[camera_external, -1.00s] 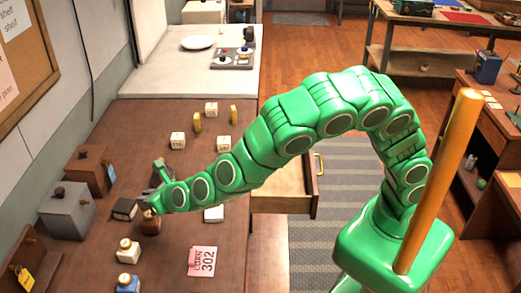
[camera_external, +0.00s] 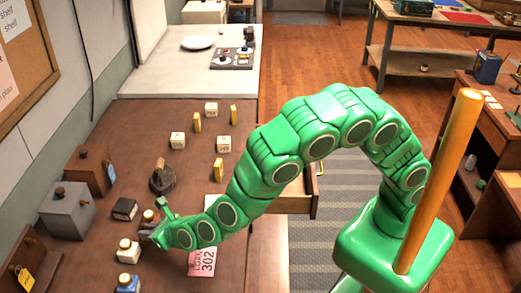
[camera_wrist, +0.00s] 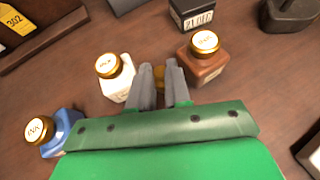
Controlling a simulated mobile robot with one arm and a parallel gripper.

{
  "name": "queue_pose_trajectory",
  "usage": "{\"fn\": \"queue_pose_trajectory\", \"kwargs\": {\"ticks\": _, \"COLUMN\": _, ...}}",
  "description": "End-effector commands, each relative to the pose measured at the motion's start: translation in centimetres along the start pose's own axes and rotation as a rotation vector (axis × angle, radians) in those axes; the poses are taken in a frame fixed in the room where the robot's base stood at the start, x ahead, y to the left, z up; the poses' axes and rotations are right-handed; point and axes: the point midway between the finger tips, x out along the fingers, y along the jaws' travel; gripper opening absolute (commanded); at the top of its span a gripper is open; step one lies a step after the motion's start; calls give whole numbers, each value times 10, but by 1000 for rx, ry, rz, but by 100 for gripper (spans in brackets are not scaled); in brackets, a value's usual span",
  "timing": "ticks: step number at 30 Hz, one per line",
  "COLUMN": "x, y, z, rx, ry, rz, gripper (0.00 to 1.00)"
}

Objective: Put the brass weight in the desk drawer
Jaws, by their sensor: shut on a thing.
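My gripper (camera_wrist: 160,74) is shut on a small brass-coloured weight (camera_wrist: 159,72), mostly hidden between the grey fingers. In the external view my gripper (camera_external: 153,234) is low over the desk, between a brown ink bottle (camera_external: 148,215) and a white ink bottle (camera_external: 128,250); I cannot tell there whether the weight is off the desktop. The wrist view shows the white bottle (camera_wrist: 116,80) close on the left and the brown bottle (camera_wrist: 205,62) close on the right. The desk drawer (camera_external: 299,203) is pulled out at the desk's right side, partly hidden by my arm.
A blue bottle (camera_external: 127,284), a dark box (camera_external: 124,209) and a dark flatiron-like object (camera_external: 162,178) stand nearby. White cubes (camera_external: 178,140) and yellow blocks (camera_external: 218,169) stand farther back. The desktop's front right is mostly clear.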

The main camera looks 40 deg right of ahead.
Motion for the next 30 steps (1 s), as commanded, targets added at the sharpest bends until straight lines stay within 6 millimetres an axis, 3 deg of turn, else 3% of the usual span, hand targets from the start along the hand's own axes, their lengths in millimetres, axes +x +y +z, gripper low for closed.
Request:
{"fn": "queue_pose_trajectory", "kwargs": {"ticks": 5, "x": 6, "y": 0, "z": -13, "rx": -1, "ry": 4, "rz": 1, "gripper": 0}}
{"fn": "queue_pose_trajectory", "kwargs": {"ticks": 17, "x": 8, "y": 0, "z": -15, "rx": -1, "ry": 1, "rz": 1, "gripper": 0}}
{"fn": "queue_pose_trajectory", "kwargs": {"ticks": 18, "x": 8, "y": 0, "z": -15, "rx": -1, "ry": 1, "rz": 1, "gripper": 22}}
{"fn": "queue_pose_trajectory", "kwargs": {"ticks": 19, "x": 8, "y": 0, "z": -14, "rx": -1, "ry": 1, "rz": 1, "gripper": 27}}
{"fn": "queue_pose_trajectory", "kwargs": {"ticks": 30, "x": 7, "y": 0, "z": -14, "rx": 0, "ry": 1, "rz": 1, "gripper": 28}}
